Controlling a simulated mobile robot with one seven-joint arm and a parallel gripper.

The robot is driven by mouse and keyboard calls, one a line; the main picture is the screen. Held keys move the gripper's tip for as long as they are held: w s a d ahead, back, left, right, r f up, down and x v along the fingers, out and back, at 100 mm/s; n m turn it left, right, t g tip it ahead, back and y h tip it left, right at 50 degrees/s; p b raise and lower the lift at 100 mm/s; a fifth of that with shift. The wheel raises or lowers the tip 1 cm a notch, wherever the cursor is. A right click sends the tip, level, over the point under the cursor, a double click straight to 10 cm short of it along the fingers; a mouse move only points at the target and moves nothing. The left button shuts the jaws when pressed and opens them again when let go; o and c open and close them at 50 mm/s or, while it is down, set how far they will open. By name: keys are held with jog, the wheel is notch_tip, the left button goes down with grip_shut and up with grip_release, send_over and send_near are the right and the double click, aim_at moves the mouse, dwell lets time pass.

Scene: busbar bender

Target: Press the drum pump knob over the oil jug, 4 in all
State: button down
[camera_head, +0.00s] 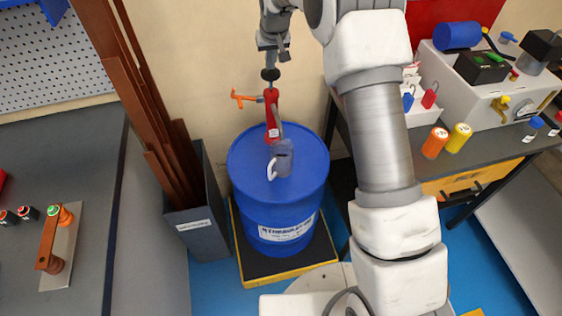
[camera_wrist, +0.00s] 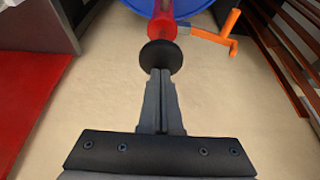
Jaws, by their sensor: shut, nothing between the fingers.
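The drum pump is a red body (camera_head: 271,117) with a black round knob (camera_head: 270,74) on top and an orange spout or handle (camera_head: 243,98) to its left. It stands on the blue drum (camera_head: 247,160). A grey translucent jug (camera_head: 284,157) with a pale handle is on the drum top, beside the pump's base. My gripper (camera_head: 271,50) is shut and empty, pointing down just above the knob. In the wrist view the shut fingertips (camera_wrist: 161,74) are at the edge of the black knob (camera_wrist: 161,56); I cannot tell whether they touch. The orange part (camera_wrist: 215,36) shows beyond.
Copper-brown bars (camera_head: 150,110) stand in a grey bin (camera_head: 202,228) left of the drum. A dark bench (camera_head: 55,160) is further left. A workbench with a white machine (camera_head: 470,85), orange and yellow containers is on the right. The drum sits on a yellow-edged pallet (camera_head: 257,268).

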aim_at(271, 72)
jog(key=shift+f+b, duration=0.95)
jog(key=shift+f, duration=0.8)
jog(key=shift+s+f, duration=0.1)
jog(key=shift+f, duration=0.1)
jog(key=shift+r+p, duration=2.15)
jog(key=shift+r, duration=1.45)
notch_tip(271, 72, up, 6)
jog(key=p, duration=0.4)
